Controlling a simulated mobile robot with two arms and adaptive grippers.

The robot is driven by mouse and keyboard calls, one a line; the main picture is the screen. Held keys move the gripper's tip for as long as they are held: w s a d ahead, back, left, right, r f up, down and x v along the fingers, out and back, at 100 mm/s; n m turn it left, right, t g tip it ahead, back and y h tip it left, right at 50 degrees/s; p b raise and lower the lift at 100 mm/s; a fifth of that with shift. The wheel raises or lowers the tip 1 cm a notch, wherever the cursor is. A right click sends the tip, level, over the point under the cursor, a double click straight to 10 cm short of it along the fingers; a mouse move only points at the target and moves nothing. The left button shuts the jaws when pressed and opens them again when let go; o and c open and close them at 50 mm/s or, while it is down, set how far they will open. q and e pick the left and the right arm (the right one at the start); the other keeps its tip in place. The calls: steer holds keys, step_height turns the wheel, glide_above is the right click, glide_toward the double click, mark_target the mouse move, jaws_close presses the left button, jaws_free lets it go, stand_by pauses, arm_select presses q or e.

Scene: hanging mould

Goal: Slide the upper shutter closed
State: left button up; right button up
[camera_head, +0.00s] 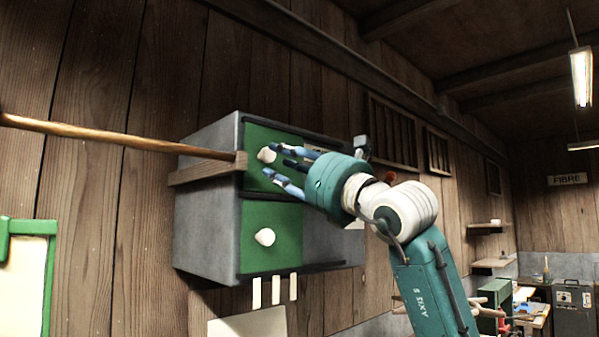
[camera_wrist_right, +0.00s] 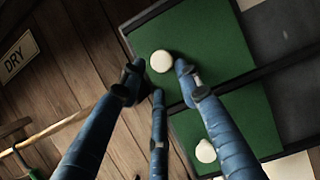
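The upper shutter (camera_head: 256,178) is a green panel with a round white knob (camera_head: 266,154), at the left of the grey cabinet's (camera_head: 207,220) upper row. My right gripper (camera_head: 279,162) reaches in from the right with blue fingers spread open around the front of this knob. In the right wrist view the upper shutter (camera_wrist_right: 215,40) fills the top and the knob (camera_wrist_right: 160,61) shows between the fingertips (camera_wrist_right: 158,82); I cannot tell whether they touch it. My gripper hides the right part of the upper row. My left gripper is not in view.
A lower green shutter (camera_head: 285,220) with its own white knob (camera_head: 265,237) sits below, grey space to its right. A wooden rod (camera_head: 120,136) meets a wooden bar (camera_head: 207,171) on the cabinet's left. A DRY sign (camera_wrist_right: 18,56) hangs on the plank wall.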

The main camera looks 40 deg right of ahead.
steer(key=v, duration=0.7)
steer(key=shift+s, duration=0.2)
steer(key=shift+f, duration=0.1)
